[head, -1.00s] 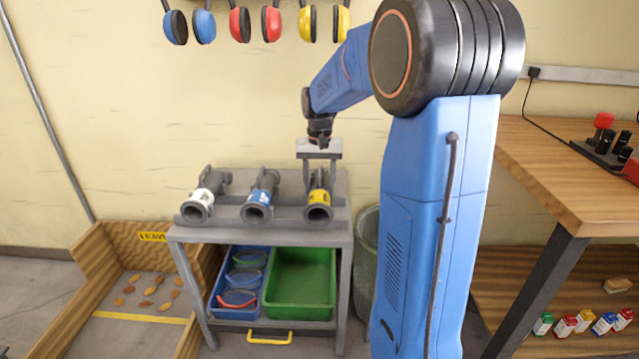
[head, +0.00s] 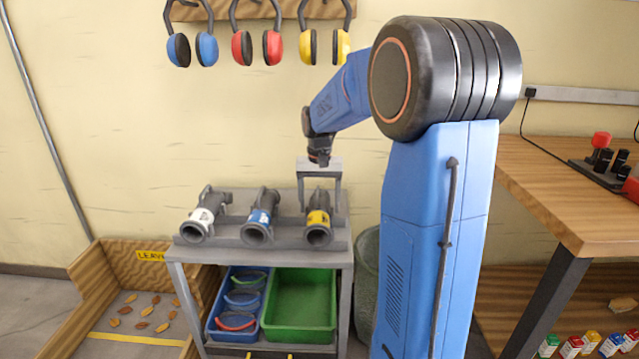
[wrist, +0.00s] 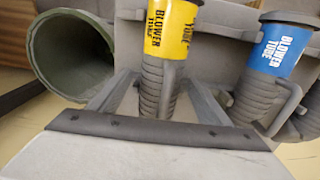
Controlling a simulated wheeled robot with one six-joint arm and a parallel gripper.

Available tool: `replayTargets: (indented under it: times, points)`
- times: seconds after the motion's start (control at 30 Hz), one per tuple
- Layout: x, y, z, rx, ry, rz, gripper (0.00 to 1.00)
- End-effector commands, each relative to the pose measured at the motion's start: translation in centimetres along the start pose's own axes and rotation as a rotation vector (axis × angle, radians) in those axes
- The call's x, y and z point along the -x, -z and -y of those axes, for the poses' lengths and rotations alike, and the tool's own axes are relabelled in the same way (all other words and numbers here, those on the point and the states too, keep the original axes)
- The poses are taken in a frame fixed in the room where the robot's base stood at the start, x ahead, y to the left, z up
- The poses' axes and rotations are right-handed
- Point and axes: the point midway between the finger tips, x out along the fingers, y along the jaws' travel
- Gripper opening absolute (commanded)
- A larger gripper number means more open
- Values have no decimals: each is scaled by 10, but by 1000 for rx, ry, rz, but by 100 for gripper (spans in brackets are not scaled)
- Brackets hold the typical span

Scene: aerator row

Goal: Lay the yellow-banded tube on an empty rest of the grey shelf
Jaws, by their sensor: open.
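The yellow-banded tube (head: 319,219) lies on the grey shelf (head: 342,243) at its right end, beside the blue-banded tube (head: 260,219) and the white-banded tube (head: 203,219). My open gripper (head: 319,205) is over the back part of the yellow-banded tube. In the wrist view, the yellow band (wrist: 170,32) reads "BLOWER TUBE", and the ribbed part of the tube lies between my two spread fingers (wrist: 155,95). The blue-banded tube (wrist: 278,50) is to the right there. I cannot tell whether the fingers touch the tube. I see no empty rest clearly on the shelf.
A green bin (head: 300,303) and a blue bin (head: 216,322) stand below the shelf top. A grey-green round bin (head: 366,280) is to the right of the stand, also seen in the wrist view (wrist: 68,55). A wooden bench (head: 560,205) is at right, ear defenders (head: 325,47) hang above.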

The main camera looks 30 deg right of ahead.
Motion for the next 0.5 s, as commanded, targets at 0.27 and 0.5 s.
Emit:
replayTargets:
  times: [0.27,0.5]
  points:
    - [47,1,0,0,1,-4,71]
    - [95,1,0,0,1,-3,71]
